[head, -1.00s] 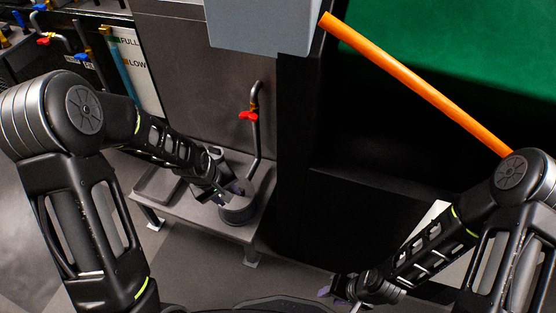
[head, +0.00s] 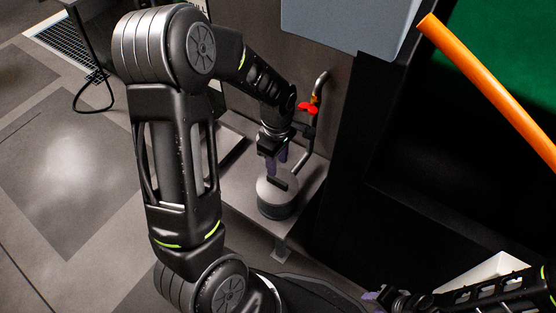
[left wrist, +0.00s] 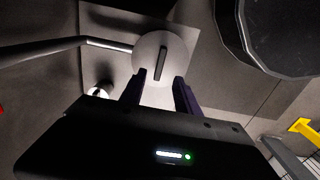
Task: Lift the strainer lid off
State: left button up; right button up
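The strainer is a round grey pot (head: 277,207) standing on a low grey stand. Its light grey lid (head: 264,188) sits on top, with a dark bar handle (head: 279,183). In the left wrist view the lid (left wrist: 147,58) is a pale disc and the bar handle (left wrist: 161,58) stands across its middle. My left gripper (head: 276,168) points down just above the lid. In the left wrist view its two purple fingers (left wrist: 160,79) are apart, with the handle ahead of the gap; contact is not visible. My right gripper (head: 371,297) is at the bottom edge, its opening unclear.
A bent pipe with a red valve handle (head: 308,109) rises close behind the strainer. The low stand (head: 248,210) has bare room to the left. A dark cabinet (head: 370,215) stands to the right, and an orange bar (head: 490,90) crosses at upper right.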

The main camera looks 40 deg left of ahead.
aim_at(277, 180)
pick_arm(q)
notch_tip(277, 180, down, 8)
jog(key=b, duration=0.3)
jog(key=shift+r, duration=0.1)
jog(key=shift+c, duration=0.2)
grip_shut()
dwell(1.1)
dwell(0.4)
dwell(0.4)
